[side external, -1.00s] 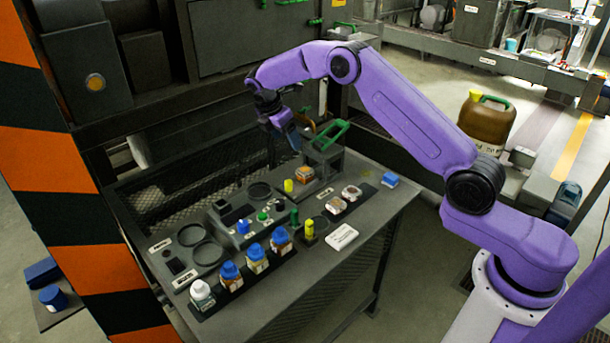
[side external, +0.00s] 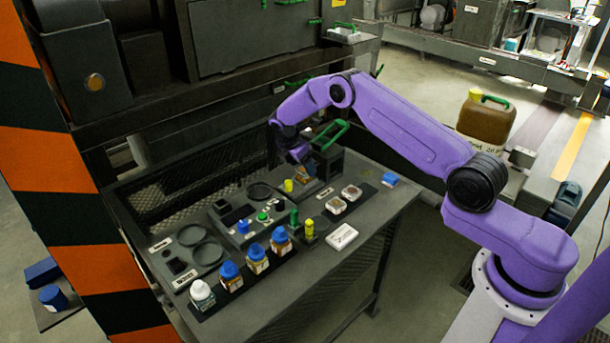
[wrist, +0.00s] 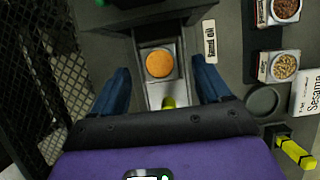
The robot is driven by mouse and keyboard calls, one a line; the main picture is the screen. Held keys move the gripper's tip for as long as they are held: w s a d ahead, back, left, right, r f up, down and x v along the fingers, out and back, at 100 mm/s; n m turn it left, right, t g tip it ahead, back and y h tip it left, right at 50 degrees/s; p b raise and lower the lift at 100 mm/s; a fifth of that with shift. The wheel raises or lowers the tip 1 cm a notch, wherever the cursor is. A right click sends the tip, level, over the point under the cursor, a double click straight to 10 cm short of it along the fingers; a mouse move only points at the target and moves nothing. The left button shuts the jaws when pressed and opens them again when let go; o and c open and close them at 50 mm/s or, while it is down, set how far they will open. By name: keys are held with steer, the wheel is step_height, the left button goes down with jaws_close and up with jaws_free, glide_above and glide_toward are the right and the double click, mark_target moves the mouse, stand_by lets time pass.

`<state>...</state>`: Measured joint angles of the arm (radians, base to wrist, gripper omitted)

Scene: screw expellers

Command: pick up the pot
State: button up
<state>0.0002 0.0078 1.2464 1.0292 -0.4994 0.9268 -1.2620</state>
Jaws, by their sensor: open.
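The likely pot is a small squarish vessel with a round orange top (wrist: 160,64), seen from above in the wrist view. It sits in a slot at the front of the dark press. In the side view it is mostly hidden behind my gripper (side external: 303,157). In the wrist view the two blue fingers of my gripper (wrist: 163,84) are apart, one on each side of the slot, with nothing between them touching. The fingers point down toward the pot from above.
A green handle (side external: 331,134) stands on the press just behind. A yellow-topped item (side external: 288,185) is close by on the left. A wire mesh (wrist: 40,80) lies on the left.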

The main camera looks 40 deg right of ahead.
steer(key=shift+x, duration=1.3)
steer(key=c, duration=1.3)
steer(key=shift+o, duration=0.2)
steer(key=shift+r, duration=0.15)
